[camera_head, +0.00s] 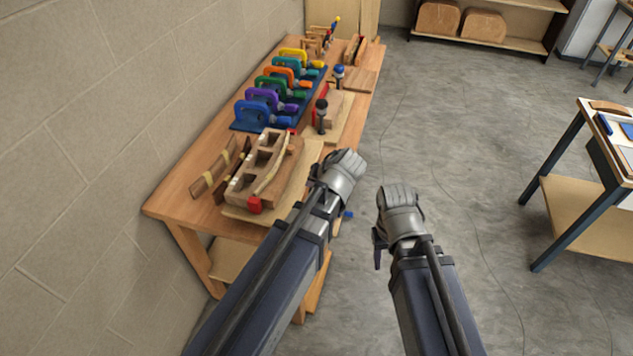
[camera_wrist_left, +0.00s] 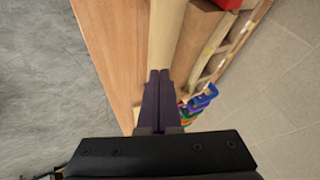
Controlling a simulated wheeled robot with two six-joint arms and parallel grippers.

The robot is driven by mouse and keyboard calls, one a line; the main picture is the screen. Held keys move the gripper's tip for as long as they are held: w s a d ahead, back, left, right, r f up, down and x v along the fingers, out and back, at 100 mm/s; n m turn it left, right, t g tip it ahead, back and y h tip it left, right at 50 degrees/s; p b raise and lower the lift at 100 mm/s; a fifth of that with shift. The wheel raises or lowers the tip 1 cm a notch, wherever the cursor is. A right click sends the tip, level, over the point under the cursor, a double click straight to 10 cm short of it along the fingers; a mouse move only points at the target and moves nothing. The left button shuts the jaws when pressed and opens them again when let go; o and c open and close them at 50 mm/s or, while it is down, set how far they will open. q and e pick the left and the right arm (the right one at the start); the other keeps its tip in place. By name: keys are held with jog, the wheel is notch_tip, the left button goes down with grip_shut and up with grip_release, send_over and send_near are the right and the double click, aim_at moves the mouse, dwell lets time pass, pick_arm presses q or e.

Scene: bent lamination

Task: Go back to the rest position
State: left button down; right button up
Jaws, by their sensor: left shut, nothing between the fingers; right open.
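My left gripper (camera_wrist_left: 158,76) is shut in the left wrist view, its two dark fingers together with nothing between them. It points down at the workbench top and a pale wooden strip (camera_wrist_left: 166,30). In the head view my left wrist is over the bench's right edge, beside the curved wooden form (camera_head: 268,160), and mostly hides the fingers. My right gripper (camera_head: 378,250) is open and empty over bare floor, right of the bench. Its fingers are mostly hidden below the grey wrist.
The workbench (camera_head: 165,205) carries a row of coloured clamps (camera_head: 262,112), wooden blocks and a red-ended form. A block wall (camera_head: 90,120) stands close on the left. A second table (camera_head: 560,150) is at the right. The floor (camera_head: 450,130) between is clear.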

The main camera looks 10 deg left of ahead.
pick_arm(q)
jog(key=shift+s+d+r, duration=0.15)
jog(key=shift+s+r, duration=0.1)
jog(key=shift+r, duration=0.25)
jog(key=s+d+f+m+g+h, duration=0.2)
jog(key=s+d, duration=0.3)
jog(key=s, duration=0.3)
jog(key=s+d+f+m+g+h, duration=0.2)
jog(key=s+d+g, duration=0.1)
jog(key=s+d, duration=0.3)
jog(key=shift+s+d+f+m, duration=0.15)
jog(key=shift+s+f+m, duration=0.25)
jog(key=shift+s, duration=0.55)
